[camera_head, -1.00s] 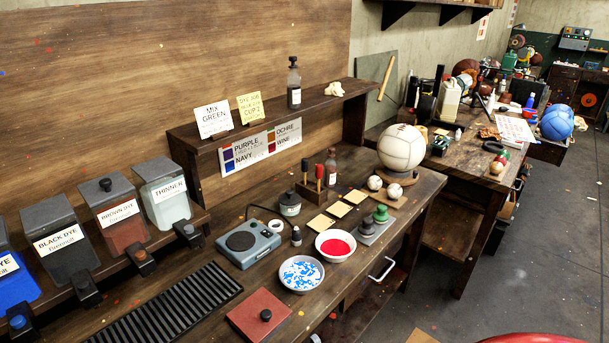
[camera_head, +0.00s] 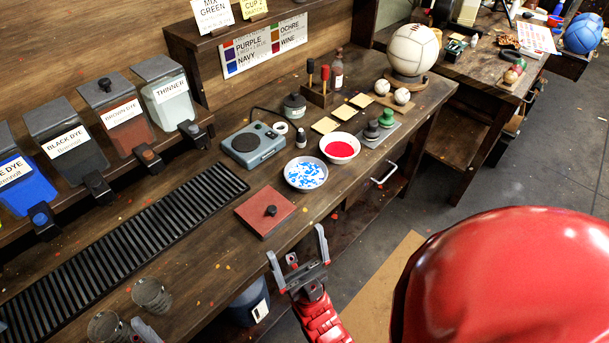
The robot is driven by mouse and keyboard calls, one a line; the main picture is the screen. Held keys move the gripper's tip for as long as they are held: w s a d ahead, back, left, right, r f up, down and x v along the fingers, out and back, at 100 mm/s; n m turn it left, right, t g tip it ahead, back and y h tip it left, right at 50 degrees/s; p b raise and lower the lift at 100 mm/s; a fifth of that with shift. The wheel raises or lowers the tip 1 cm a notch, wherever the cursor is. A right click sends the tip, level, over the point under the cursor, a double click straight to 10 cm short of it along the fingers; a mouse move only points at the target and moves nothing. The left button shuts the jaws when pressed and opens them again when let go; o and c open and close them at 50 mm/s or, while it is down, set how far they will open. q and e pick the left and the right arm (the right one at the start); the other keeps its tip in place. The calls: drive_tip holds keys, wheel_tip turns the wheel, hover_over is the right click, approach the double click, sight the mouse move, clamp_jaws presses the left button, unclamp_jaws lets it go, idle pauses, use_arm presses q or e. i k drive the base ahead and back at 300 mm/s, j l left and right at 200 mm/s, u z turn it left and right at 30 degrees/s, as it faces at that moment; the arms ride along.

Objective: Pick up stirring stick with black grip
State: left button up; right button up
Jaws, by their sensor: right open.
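A small dark wooden block (camera_head: 318,95) on the workbench holds two short upright sticks. The left stick (camera_head: 310,69) seems to have the darker grip, and the right stick (camera_head: 325,74) looks red; at this size I cannot be sure of the grip colours. My right gripper (camera_head: 298,256) is open and empty, in front of the bench's front edge, well below and nearer than the block. A grey piece at the bottom left edge (camera_head: 145,330) may be a fingertip of my left gripper; its jaws cannot be made out.
Between my right gripper and the block are a red square plate (camera_head: 265,211), a white-blue bowl (camera_head: 306,172), a red-filled bowl (camera_head: 340,148) and a grey scale (camera_head: 252,144). A dark bottle (camera_head: 337,70) stands right behind the block. Glass cups (camera_head: 152,296) stand at the bottom left.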

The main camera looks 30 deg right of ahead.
sight(310, 62)
drive_tip(key=i+l+u, duration=0.15)
drive_tip(key=l, duration=0.9)
drive_tip(key=i+l+u, duration=0.15)
drive_tip(key=l, duration=0.9)
drive_tip(key=l+u, duration=0.15)
drive_tip(key=l, duration=0.85)
drive_tip(key=i, duration=0.3)
